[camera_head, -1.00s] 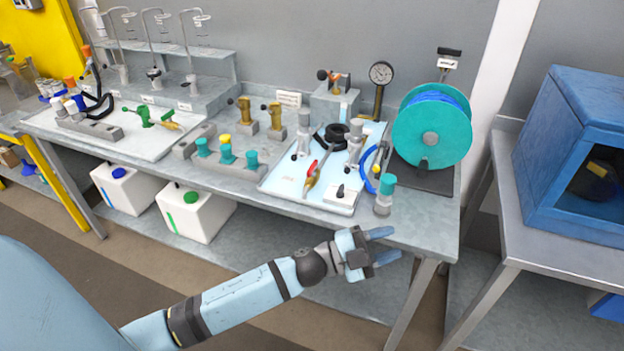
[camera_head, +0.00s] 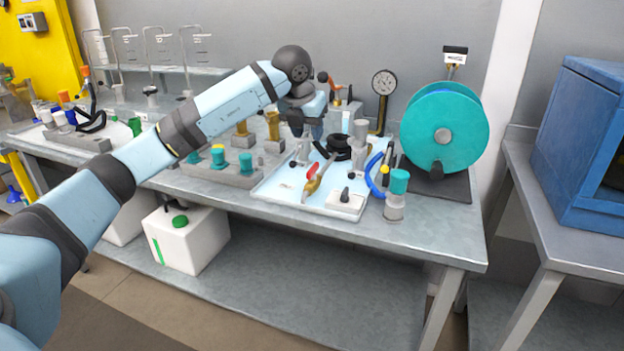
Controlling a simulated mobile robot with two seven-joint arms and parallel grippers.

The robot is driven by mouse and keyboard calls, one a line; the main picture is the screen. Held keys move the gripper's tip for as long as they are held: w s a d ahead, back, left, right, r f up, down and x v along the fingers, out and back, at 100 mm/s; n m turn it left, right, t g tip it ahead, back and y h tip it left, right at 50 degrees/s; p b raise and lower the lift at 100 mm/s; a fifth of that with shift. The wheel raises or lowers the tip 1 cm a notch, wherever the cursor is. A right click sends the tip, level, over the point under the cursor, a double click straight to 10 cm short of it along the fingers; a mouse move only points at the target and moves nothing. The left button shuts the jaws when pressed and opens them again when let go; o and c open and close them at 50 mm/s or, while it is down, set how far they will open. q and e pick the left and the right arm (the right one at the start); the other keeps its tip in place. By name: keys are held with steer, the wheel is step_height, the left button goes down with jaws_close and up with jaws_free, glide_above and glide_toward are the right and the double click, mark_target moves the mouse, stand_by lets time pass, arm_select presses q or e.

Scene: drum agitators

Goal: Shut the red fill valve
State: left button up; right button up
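A small valve with a red lever (camera_head: 312,171) and a brass-coloured body lies on the light blue tray (camera_head: 270,193) on the bench. My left gripper (camera_head: 306,130) hangs above the back left of the tray, pointing down, with its fingers apart and nothing visible between them. It is above and behind the red lever in the picture and appears apart from it. The gripper and wrist hide part of the bench back. My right gripper is not in view.
A teal reel (camera_head: 444,128) stands right of the tray, with a dial gauge (camera_head: 384,84) behind. A teal-capped bottle (camera_head: 396,195) stands at the tray's right. A block with teal knobs (camera_head: 218,158) is on the left. The bench's front strip is clear.

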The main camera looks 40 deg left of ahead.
arm_select(q)
steer(key=a, duration=0.1)
steer(key=b, duration=0.1)
glide_toward(312, 167)
steer(key=x, duration=0.2)
steer(key=shift+w+d+f, duration=0.15)
steer(key=shift+f, duration=0.25)
steer(key=b+x, duration=0.1)
steer(key=x, duration=0.4)
steer(key=shift+w+f, duration=0.1)
steer(key=shift+f, duration=0.1)
steer(key=shift+w+f, duration=0.25)
steer(key=shift+f, duration=0.2)
steer(key=shift+y, duration=0.3)
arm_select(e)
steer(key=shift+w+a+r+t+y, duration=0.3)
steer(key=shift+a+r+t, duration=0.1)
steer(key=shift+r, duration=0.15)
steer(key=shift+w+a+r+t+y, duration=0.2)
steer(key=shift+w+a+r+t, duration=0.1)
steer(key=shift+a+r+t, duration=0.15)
arm_select(q)
jaws_close()
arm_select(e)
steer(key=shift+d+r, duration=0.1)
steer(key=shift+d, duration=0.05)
